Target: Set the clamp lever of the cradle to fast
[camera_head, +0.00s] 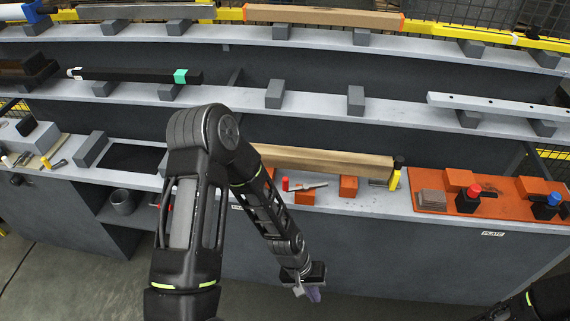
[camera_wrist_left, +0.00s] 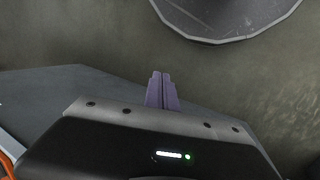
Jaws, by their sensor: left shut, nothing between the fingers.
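A long tan bar (camera_head: 330,161) lies on orange blocks (camera_head: 348,187) on the lowest bench top; I take this as the cradle. A black-and-yellow upright piece (camera_head: 396,173) stands at the bar's right end. A small red-capped part (camera_head: 285,184) is near its left part. I cannot tell which is the clamp lever, nor its setting. My left gripper (camera_head: 312,294) hangs in front of the bench, below the bench top, apart from the cradle. Its purple fingers (camera_wrist_left: 162,91) are together and empty in the left wrist view. My right gripper is out of view.
An orange plate (camera_head: 427,203) with red- and blue-topped black fixtures (camera_head: 467,199) is on the right. Shelves behind hold several bars on grey blocks. A grey cup (camera_head: 122,203) sits in a cubby at left. The floor in front is clear.

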